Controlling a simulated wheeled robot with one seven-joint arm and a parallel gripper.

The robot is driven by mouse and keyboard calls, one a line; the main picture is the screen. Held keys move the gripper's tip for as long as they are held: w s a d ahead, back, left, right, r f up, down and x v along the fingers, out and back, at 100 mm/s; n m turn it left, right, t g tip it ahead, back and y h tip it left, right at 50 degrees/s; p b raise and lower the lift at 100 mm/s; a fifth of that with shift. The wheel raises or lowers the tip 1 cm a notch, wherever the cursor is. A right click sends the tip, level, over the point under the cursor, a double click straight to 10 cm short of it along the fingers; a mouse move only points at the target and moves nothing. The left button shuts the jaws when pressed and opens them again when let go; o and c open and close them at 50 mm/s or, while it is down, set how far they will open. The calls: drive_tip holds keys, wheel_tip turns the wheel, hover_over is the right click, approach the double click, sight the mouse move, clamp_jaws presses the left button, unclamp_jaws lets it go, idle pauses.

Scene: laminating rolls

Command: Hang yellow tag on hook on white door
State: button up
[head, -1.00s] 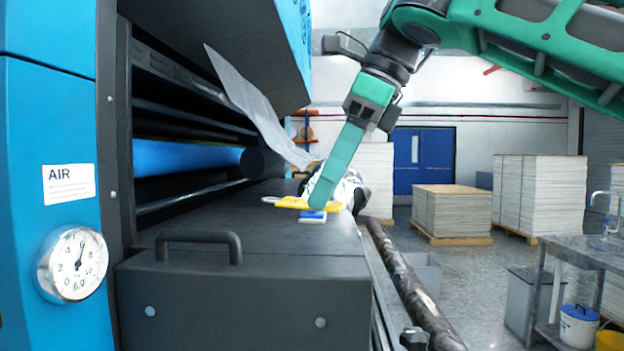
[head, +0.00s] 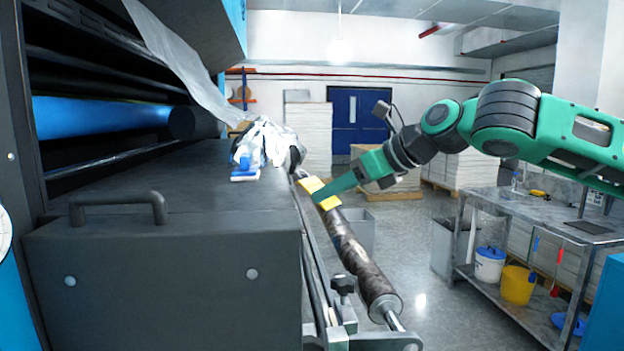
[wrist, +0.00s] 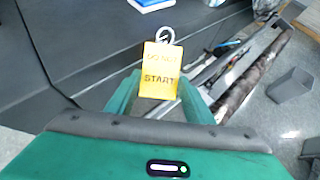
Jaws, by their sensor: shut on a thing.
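The yellow tag (wrist: 160,71) is held between my gripper's fingers (wrist: 160,97) in the wrist view. It reads "DO NOT START", the upper words faint, and has a pale ring at its top end. In the head view the yellow tag (head: 322,194) shows at the tip of my gripper (head: 322,193), in front of the dark roller beside the machine. My gripper is shut on the tag and holds it clear of the machine top. No white door or hook shows in these frames; a blue double door stands at the back.
A metal bench (head: 540,215) stands at right. Open floor lies between.

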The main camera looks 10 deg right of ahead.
drive_tip(key=w+d+f+m+t+h, duration=0.2)
drive_tip(key=w+d+f+m+t, duration=0.3)
drive_tip(key=w+d+f+t, duration=0.2)
drive_tip(key=w+d, duration=0.2)
drive_tip(key=shift+w+f+h, duration=0.15)
drive_tip(key=shift+w+h, duration=0.15)
drive_tip(key=shift+h, duration=0.1)
idle(0.6)
drive_tip(key=shift+t, duration=0.3)
drive_tip(key=shift+f+t+y, duration=0.1)
drive_tip(key=shift+t+y, duration=0.7)
drive_tip(key=shift+t, duration=1.8)
